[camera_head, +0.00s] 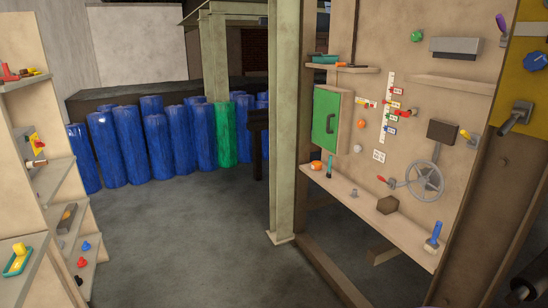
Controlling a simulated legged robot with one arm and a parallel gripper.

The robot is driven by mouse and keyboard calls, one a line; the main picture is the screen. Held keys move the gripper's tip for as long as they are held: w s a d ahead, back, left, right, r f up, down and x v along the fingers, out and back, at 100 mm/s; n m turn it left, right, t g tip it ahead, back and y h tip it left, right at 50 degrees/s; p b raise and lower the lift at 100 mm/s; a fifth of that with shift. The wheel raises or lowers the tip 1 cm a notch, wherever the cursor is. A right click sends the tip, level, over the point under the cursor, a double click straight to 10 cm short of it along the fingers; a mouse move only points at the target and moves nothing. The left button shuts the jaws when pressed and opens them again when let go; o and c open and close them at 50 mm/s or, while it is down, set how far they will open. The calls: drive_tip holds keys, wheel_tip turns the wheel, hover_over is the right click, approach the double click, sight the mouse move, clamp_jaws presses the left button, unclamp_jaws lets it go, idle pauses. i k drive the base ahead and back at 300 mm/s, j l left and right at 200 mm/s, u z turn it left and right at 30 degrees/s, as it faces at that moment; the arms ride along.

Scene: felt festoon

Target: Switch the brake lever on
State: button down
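The beige board at the right carries several handles, and I cannot tell by sight which one is the brake lever. A red-handled lever (386,181) sticks out left of the grey handwheel (425,181). A blue-handled lever (435,234) stands upright near the lower shelf's right end. A purple-tipped lever (501,23) is at the top right. A grey lever (514,119) is on the yellow panel (533,75). Red and yellow handles sit by a white labelled strip (388,108). My gripper's fingers are not seen; a dark shape fills the bottom right corner.
A green cabinet door (326,115) with a dark handle is on the board's left. A pale post (286,120) stands left of it. Stepped shelves (45,185) with small objects are at far left. Blue barrels (130,145) line the back. The middle floor is clear.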

sight(379, 177)
drive_tip(key=i+z, duration=0.1)
drive_tip(key=i, duration=0.55)
drive_tip(key=i+z, duration=0.1)
drive_tip(key=i, duration=0.55)
drive_tip(key=i+j+z, duration=0.1)
drive_tip(key=i, duration=0.6)
drive_tip(key=i+j+z, duration=0.1)
drive_tip(key=i, duration=0.75)
drive_tip(key=z, duration=0.3)
